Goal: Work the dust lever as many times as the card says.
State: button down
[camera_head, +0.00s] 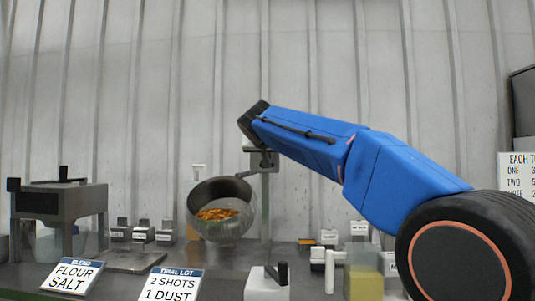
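The trial lot card (168,284) stands at the front of the bench and reads "2 SHOTS, 1 DUST". A white box with a black lever (282,273) stands to its right, and a white handle-shaped piece (329,271) is further right. I cannot tell which, if either, is the dust lever. A tilted round metal drum (235,226) holds orange pieces (216,214). My blue arm reaches left from the right side, its black far end above and behind the drum. I cannot make out my gripper's fingers.
A second card (72,276) reads "BLEND, FLOUR, SALT". A grey stand (60,200) is at left, with several small labelled boxes (143,233) beside it. A price-like sign (516,178) is at the right edge.

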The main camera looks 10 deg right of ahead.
jog(key=shift+s+f, duration=0.15)
jog(key=shift+f, duration=0.7)
jog(key=shift+r, duration=0.8)
